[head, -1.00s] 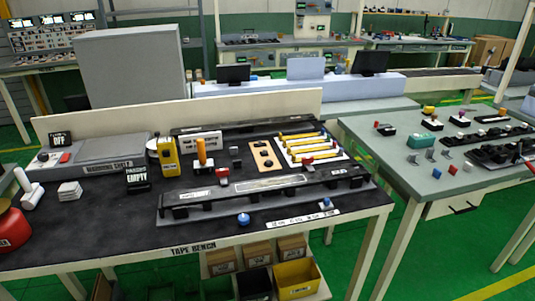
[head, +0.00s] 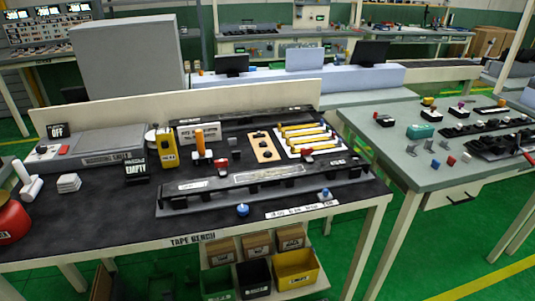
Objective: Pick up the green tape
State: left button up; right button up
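I cannot pick out a green tape for certain in the head view. A teal-green block-like item (head: 420,131) sits on the grey bench at the right, but I cannot tell that it is tape. The dark tape bench (head: 100,225) fills the left and middle, with "TAPE BENCH" on its front edge. A pale round item (head: 151,138), possibly a roll, is partly hidden behind a yellow device (head: 167,147). Neither of my grippers is in view.
A long dark fixture (head: 265,186) lies along the tape bench. A red rounded object (head: 12,221) is at the left edge. Open bins, including a yellow one (head: 297,267), sit below. The grey bench (head: 405,160) stands right, across a floor gap. The bench's front left is clear.

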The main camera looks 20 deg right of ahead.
aim_at(327, 130)
jog(key=l+z, duration=0.2)
jog(key=l, duration=0.2)
jog(key=i+l+z, duration=0.15)
jog(key=l, duration=0.25)
jog(key=i+l+z, duration=0.2)
jog(key=l, duration=0.2)
jog(key=l+z, duration=0.15)
jog(key=l, duration=0.25)
jog(key=i+l+z, duration=0.2)
jog(key=l, duration=0.15)
jog(key=i+l+z, duration=0.15)
jog(key=l, duration=0.2)
